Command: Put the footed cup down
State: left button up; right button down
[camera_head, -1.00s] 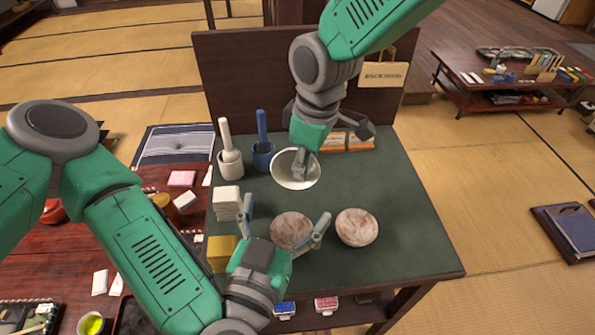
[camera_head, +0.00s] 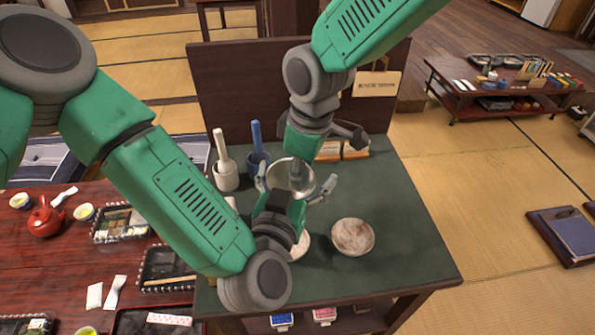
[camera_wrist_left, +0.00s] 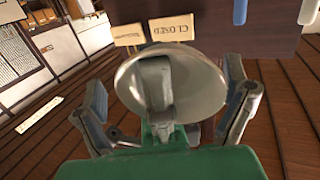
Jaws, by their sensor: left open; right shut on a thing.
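The footed cup (camera_head: 279,178) is a pale, wide-mouthed bowl shape over the dark green table top. My right gripper (camera_head: 298,177) comes from above and is shut on it, with its finger end inside the mouth. My left gripper (camera_head: 294,186) is open, its fingers on either side of the cup. In the left wrist view the cup (camera_wrist_left: 208,88) fills the middle, between the open left fingers (camera_wrist_left: 168,108), with gaps visible at both sides. The cup's foot is hidden, and I cannot tell whether it touches the table.
The green table (camera_head: 405,220) carries two mottled round dishes, one at right (camera_head: 353,237) and one partly behind my left gripper. A white mortar (camera_head: 226,175) and a blue mortar (camera_head: 257,162) with pestles stand left. A dark panel (camera_head: 240,85) rises behind.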

pick_arm(q)
jog(key=shift+w+d, duration=0.1)
pick_arm(e)
jog(key=shift+a, duration=0.1)
pick_arm(q)
jog(key=shift+c, duration=0.5)
jog(key=shift+d, duration=0.1)
jog(key=c, duration=1)
jog(key=shift+r, duration=0.1)
pick_arm(e)
jog(key=c, duration=1.2)
grip_release()
jog(key=shift+a, duration=0.1)
jog(key=shift+r, duration=0.1)
